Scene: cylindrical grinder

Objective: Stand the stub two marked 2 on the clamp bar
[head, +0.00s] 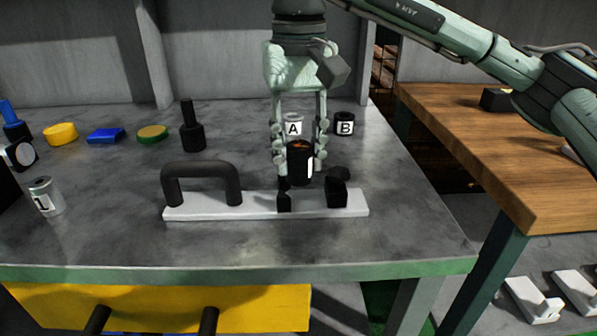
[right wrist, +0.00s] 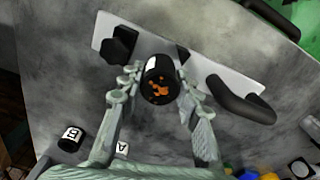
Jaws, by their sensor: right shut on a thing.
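My right gripper (head: 300,160) is shut on a dark cylindrical stub (head: 300,168) with orange marks on top and a white label. The stub is upright; its number is not readable. It also shows between the fingers in the right wrist view (right wrist: 160,82). The clamp bar is a white strip (head: 258,206) with a black arched handle on its left and black blocks towards its right; it also shows in the right wrist view (right wrist: 225,73). The stub appears at the bar's back edge, right of the handle; I cannot tell whether they touch. My left gripper is out of view.
Canister A (head: 293,122) and canister B (head: 344,123) stand behind the gripper. Canister 1 (head: 46,197) stands at the left. A black stepped post (head: 192,128) and small coloured pieces line the back left. The table's front strip is clear.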

